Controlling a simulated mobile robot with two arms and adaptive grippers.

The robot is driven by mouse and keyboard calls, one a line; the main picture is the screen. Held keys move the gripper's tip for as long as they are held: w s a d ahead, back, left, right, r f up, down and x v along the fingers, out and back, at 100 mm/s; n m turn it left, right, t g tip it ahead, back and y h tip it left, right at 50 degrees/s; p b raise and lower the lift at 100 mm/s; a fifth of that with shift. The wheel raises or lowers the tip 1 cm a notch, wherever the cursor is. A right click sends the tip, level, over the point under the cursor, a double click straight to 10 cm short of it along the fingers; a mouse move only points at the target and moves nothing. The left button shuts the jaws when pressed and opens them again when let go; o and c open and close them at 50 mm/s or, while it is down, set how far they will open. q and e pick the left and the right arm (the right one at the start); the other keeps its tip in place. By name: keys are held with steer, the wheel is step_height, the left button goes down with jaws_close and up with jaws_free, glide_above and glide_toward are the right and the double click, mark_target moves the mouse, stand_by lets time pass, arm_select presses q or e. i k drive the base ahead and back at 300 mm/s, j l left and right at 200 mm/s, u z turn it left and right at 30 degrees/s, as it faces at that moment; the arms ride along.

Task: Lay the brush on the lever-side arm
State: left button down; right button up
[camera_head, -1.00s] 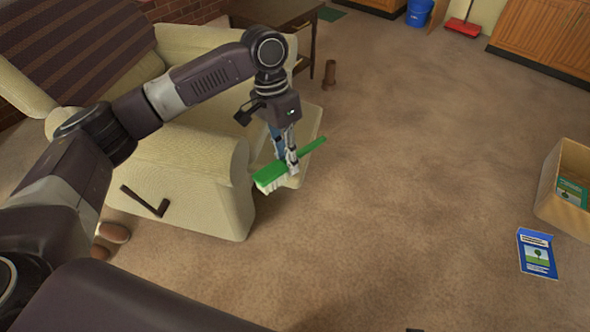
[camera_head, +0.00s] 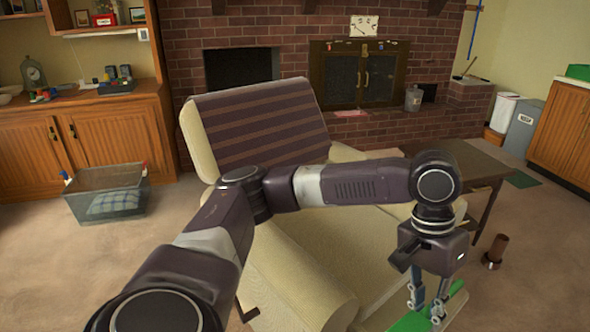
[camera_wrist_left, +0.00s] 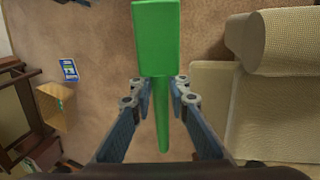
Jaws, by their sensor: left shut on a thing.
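The green brush (camera_head: 412,322) is held by its handle in my left gripper (camera_head: 428,297), just off the front of the cream recliner; its lower part is cut off by the picture's bottom edge. In the left wrist view the brush's green block (camera_wrist_left: 157,40) points up and its handle runs between the fingers (camera_wrist_left: 158,88), which are shut on it. The lever-side arm (camera_head: 300,278) is the recliner's near arm, with a dark lever (camera_head: 246,303) on its outer side. The arm's top is bare where visible. My right gripper is not in view.
A striped dark cloth (camera_head: 262,122) covers the recliner's back. A side table (camera_head: 472,165) stands beyond the recliner, and a brown cylinder (camera_head: 496,250) stands on the carpet at right. A clear bin (camera_head: 108,205) is at left. My left arm hides part of the seat.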

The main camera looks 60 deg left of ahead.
mark_target(293, 253)
steer(key=i+u, duration=0.15)
steer(key=u, duration=0.2)
steer(key=i+l+u, duration=0.1)
steer(key=u, duration=0.3)
steer(key=i+l+u, duration=0.1)
steer(key=u, duration=0.25)
steer(key=i, duration=0.05)
